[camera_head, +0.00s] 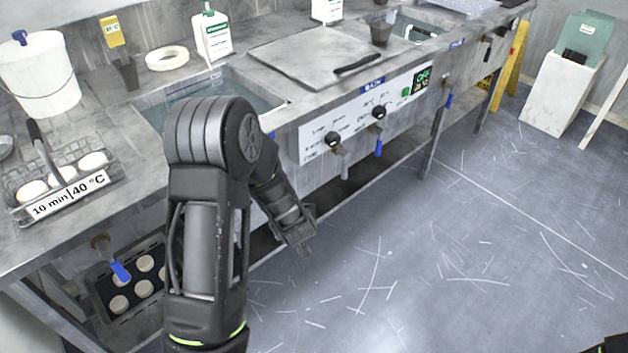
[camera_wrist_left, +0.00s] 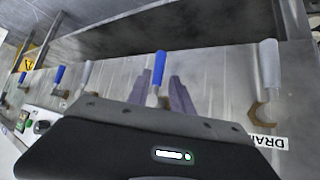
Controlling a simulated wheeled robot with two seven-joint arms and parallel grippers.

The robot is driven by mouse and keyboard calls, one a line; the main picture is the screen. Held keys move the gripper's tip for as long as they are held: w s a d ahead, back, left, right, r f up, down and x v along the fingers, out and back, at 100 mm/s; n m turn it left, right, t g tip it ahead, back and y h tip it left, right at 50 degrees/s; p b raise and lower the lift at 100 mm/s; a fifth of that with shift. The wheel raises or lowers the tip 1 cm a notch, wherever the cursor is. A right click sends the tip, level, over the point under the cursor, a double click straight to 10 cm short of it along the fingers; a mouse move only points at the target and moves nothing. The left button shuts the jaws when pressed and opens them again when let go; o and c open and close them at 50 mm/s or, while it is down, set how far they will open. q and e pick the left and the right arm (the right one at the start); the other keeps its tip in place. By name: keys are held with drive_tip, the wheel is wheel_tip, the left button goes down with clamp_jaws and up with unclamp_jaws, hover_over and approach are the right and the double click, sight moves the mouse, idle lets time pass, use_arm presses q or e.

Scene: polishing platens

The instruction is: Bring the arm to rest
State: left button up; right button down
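My left arm reaches in from the bottom left of the head view and bends down in front of the bench. Its gripper (camera_head: 303,247) hangs empty before the bench front, above the floor. In the left wrist view the two fingers (camera_wrist_left: 162,92) stand apart. A blue-handled tap (camera_wrist_left: 158,72) shows in the gap between them; I cannot tell how far beyond the fingertips it is. My right gripper does not show; only a dark piece is at the bottom right corner of the head view.
The metal bench (camera_head: 110,225) runs along the left and back, with a water basin (camera_head: 270,98), a wire basket (camera_head: 100,190) of white discs and a white bucket (camera_head: 38,75) on it. Taps stick out of its front.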

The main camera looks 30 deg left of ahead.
use_arm(q)
drive_tip(key=s+d+f+m+g+h+p, duration=0.1)
drive_tip(key=s+d+f+h+p, duration=0.15)
drive_tip(key=d, duration=0.65)
drive_tip(key=s+d+f+m+g+h+p, duration=0.1)
drive_tip(key=s+d+f+m+h, duration=0.2)
drive_tip(key=d, duration=0.5)
drive_tip(key=s+d+r+m+g+h+p, duration=0.1)
drive_tip(key=s+d+g+h+p, duration=0.3)
drive_tip(key=s+d, duration=1.2)
drive_tip(key=s+m+h+p, duration=0.1)
drive_tip(key=s+p, duration=0.2)
drive_tip(key=shift+d+g+p, duration=0.3)
drive_tip(key=shift+g+p, duration=0.05)
drive_tip(key=shift+g, duration=0.05)
drive_tip(key=shift+a, duration=0.1)
